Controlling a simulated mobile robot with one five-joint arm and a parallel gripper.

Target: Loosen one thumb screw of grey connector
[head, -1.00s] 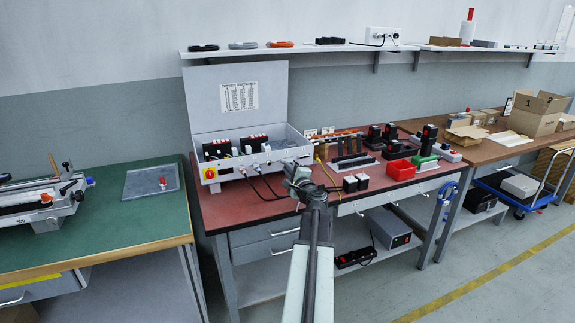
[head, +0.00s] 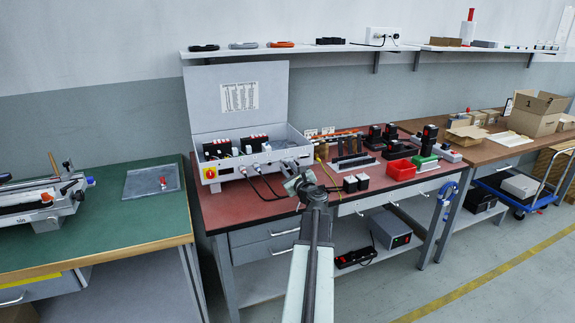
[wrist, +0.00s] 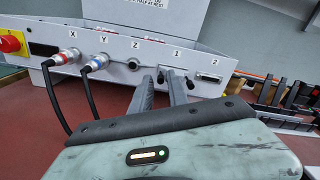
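The control box (head: 215,178) stands open on the red-topped bench, its front panel (wrist: 120,65) facing me. In the wrist view, two round plugs with cables sit in X (wrist: 68,57) and Y (wrist: 95,64). A wide socket with a screw at each side sits under label 2 (wrist: 209,77). My gripper (wrist: 160,76) is open, its two dark fingers apart and pointing at the panel under label 1. Small dark parts show around the fingertips there, but the fingers hide most of that spot. I cannot clearly make out the grey connector or its thumb screws, nor whether the fingers touch anything.
A red-yellow switch (wrist: 12,42) is at the panel's left end. Black cables (head: 262,187) hang in front of the box. Black blocks (head: 356,183), a red bin (head: 401,168) and dark holders stand to the right. Some red bench top (head: 235,212) is clear.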

